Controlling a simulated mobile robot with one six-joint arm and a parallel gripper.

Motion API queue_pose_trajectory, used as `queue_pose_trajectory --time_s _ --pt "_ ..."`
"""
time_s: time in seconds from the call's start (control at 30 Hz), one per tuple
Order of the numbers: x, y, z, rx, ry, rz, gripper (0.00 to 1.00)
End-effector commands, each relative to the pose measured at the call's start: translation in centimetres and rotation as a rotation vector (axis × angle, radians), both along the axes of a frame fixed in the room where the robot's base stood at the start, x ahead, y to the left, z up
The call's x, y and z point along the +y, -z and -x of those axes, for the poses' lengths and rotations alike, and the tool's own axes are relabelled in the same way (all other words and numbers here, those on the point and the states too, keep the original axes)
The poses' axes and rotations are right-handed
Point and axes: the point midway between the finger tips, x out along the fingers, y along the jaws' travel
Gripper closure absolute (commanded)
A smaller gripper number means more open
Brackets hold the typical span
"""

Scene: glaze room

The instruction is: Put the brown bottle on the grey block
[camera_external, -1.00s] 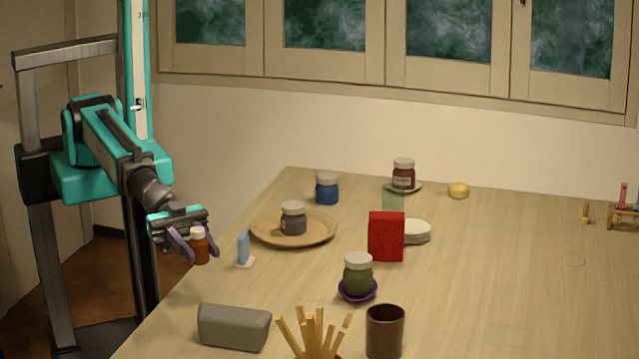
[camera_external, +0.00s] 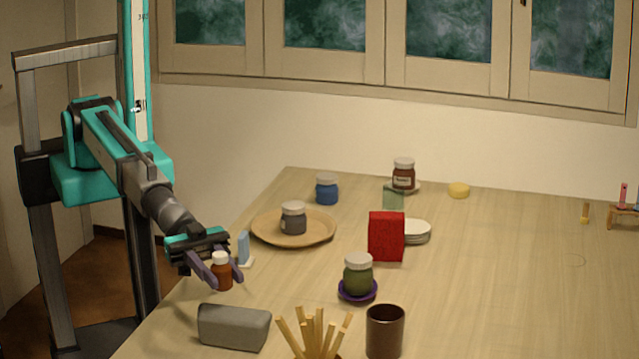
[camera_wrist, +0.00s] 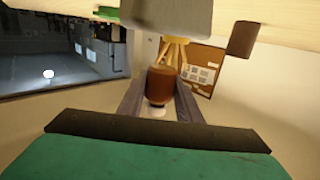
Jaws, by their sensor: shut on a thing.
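The brown bottle (camera_external: 222,275) has a white cap and is upright between the fingers of my gripper (camera_external: 222,281). My gripper is shut on it and holds it near the table's left edge, behind the grey block. The bottle also shows in the wrist view (camera_wrist: 160,86), between the two fingers. The grey block (camera_external: 234,328) lies at the front left of the table, its top bare. It also shows in the wrist view (camera_wrist: 168,16), beyond the bottle.
A light blue piece (camera_external: 244,248) stands just behind my gripper. Wooden sticks (camera_external: 316,335) and a brown cup (camera_external: 384,331) stand right of the block. A green jar (camera_external: 358,275) on a purple saucer, a red box (camera_external: 386,236) and a plate (camera_external: 262,238) with a grey jar are farther back.

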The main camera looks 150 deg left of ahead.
Motion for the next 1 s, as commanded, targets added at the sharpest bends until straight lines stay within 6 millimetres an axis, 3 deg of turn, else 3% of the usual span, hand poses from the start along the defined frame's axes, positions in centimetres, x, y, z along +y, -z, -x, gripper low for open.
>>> queue_pose_trajectory --time_s 0.23,0.87,1.0 --pt "0.1 0.2 -2.2 0.000 0.000 0.000 0.91" --pt "0.2 0.3 -3.4 0.000 0.000 0.000 0.91" --pt "0.2 1.9 -3.3 0.000 0.000 0.001 0.91"
